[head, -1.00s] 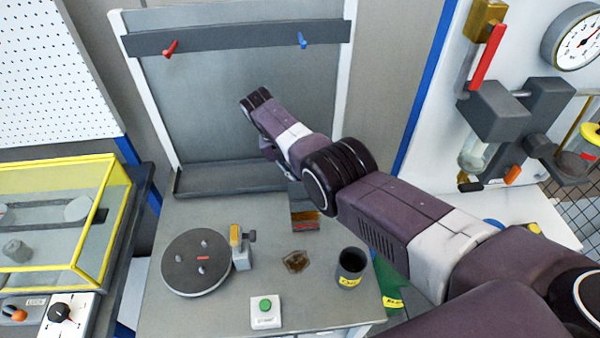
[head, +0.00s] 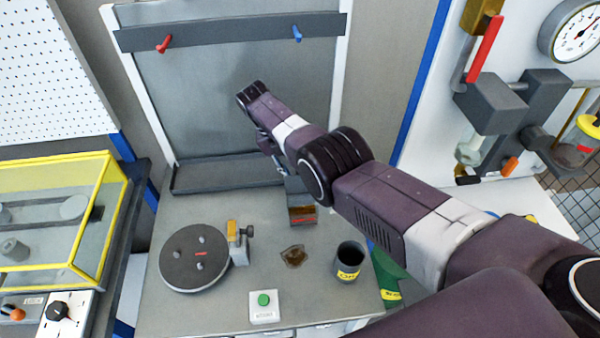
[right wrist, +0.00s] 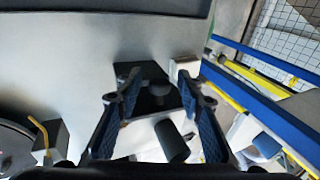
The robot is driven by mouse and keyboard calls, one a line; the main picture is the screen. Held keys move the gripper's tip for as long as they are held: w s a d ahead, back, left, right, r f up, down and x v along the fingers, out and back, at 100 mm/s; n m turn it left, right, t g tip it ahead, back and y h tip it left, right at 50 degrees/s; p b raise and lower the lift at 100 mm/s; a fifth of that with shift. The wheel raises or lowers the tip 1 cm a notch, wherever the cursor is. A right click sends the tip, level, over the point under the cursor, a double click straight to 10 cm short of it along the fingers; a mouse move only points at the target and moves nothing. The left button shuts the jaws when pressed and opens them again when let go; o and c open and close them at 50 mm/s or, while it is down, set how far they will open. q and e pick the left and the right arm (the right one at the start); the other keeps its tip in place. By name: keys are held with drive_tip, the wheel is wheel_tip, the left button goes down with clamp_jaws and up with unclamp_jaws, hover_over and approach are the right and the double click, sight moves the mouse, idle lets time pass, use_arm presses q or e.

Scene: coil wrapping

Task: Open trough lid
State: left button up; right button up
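A small dark box (head: 302,214) with a brown front stands near the back middle of the bench in the head view; I take it as the trough. My right arm partly covers it. In the right wrist view a dark box top (right wrist: 128,72) with a rounded grey knob-like part lies between my fingers. My right gripper (right wrist: 158,90) is open, with its two blue-padded fingers apart on either side of that part. I cannot tell whether they touch it. In the head view the fingers are mostly hidden behind my arm. My left gripper is not in view.
A round dark turntable (head: 194,272) with a clamp block (head: 238,246) is at left. A grey cup (head: 350,258), a brown patch (head: 293,256) and a green button box (head: 264,307) are in front. A tall back panel (head: 220,100) rises behind.

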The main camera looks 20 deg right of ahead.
drive_tip(key=v, duration=0.7)
drive_tip(key=shift+r, duration=0.25)
drive_tip(key=shift+a+f, duration=0.1)
idle(0.4)
